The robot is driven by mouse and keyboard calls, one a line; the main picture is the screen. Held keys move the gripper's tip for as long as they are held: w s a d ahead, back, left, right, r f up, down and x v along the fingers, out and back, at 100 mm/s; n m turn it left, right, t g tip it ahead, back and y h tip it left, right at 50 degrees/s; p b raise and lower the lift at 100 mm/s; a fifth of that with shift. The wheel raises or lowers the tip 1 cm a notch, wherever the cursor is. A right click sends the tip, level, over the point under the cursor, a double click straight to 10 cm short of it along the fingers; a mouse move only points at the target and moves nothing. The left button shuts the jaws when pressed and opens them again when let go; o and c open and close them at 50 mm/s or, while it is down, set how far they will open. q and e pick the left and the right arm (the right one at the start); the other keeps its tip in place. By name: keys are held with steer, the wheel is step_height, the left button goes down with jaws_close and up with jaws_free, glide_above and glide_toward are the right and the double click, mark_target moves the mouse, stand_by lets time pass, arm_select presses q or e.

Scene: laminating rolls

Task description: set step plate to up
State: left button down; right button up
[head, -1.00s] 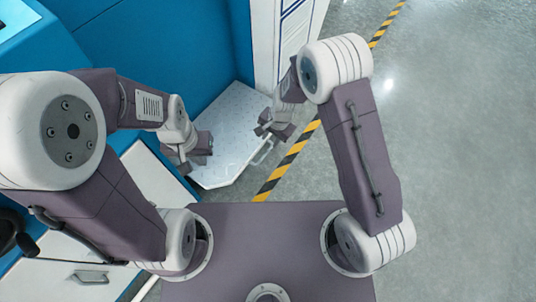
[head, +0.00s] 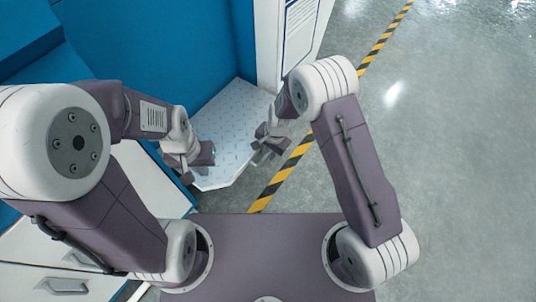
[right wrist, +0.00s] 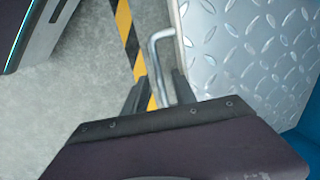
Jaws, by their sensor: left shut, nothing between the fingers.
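The step plate (head: 228,118) is a pale metal tread plate at the foot of the blue machine. It looks laid out roughly level. In the right wrist view the plate (right wrist: 250,50) fills the upper right, with a bent grey handle (right wrist: 154,62) on its edge. My right gripper (head: 266,152) is at the plate's outer edge. In its wrist view the fingers (right wrist: 160,92) are apart, with the handle bar showing between them; contact cannot be told. My left gripper (head: 205,160) is shut and empty, over the plate's near left part in the picture.
The blue machine wall (head: 200,50) rises behind the plate, with a white panel (head: 268,45) at its right. White drawers (head: 50,250) stand at the lower left. A yellow-black floor stripe (head: 285,175) runs past the plate; open grey floor (head: 450,150) lies to the right.

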steer(key=shift+r, duration=0.1)
jaws_close()
stand_by(1.2)
